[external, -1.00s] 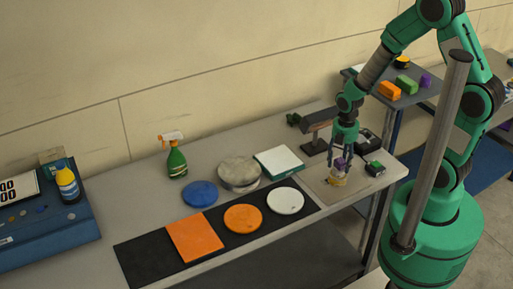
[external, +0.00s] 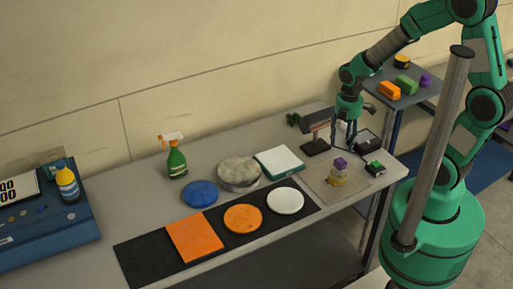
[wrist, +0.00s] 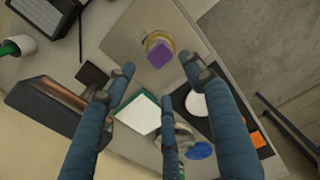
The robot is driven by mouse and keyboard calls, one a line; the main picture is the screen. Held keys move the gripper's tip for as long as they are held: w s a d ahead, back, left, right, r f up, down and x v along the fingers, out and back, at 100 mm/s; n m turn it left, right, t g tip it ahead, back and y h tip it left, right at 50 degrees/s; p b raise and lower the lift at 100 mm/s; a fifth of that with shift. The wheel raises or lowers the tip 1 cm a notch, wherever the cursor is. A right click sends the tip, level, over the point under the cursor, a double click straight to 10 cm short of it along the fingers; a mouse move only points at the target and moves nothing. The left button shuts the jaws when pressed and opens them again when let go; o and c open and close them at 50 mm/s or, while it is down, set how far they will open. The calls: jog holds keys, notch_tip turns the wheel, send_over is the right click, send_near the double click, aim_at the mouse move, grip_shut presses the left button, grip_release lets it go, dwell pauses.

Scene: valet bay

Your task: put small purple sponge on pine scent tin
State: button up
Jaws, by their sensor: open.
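The small purple sponge (external: 340,163) rests on top of the pine scent tin (external: 337,178), a small yellowish round tin on a grey-beige square board. In the wrist view the sponge (wrist: 188,66) lies over the tin (wrist: 158,43), covering part of it. My gripper (external: 352,146) is open and empty, up and behind the tin, clear of the sponge. In the wrist view its fingers (wrist: 165,100) are spread apart with nothing between them.
A black scanner-like block (external: 315,147) and small dark boxes (external: 375,168) stand near the tin. A white-topped box (external: 279,161), a grey round tin (external: 239,172) and an orange disc (external: 243,218) lie to the left. A side table (external: 425,95) holds more sponges.

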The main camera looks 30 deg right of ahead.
jog(key=shift+r, duration=0.8)
jog(key=s+d+r+m+t, duration=0.2)
jog(key=s+d+r+m, duration=0.1)
jog(key=r+m, duration=0.3)
jog(key=s+d+r+m+t, duration=0.1)
jog(key=s+d+r+m, duration=0.2)
jog(key=r+m, duration=0.3)
jog(key=s+d+r+m+t, duration=0.2)
jog(key=r+m, duration=0.4)
jog(key=r, duration=0.8)
jog(key=s+d, duration=0.1)
jog(key=s, duration=0.1)
jog(key=shift+s+t, duration=0.3)
jog(key=shift+s, duration=0.05)
jog(key=shift+f, duration=0.1)
notch_tip(320, 180, down, 9)
jog(key=b, duration=0.9)
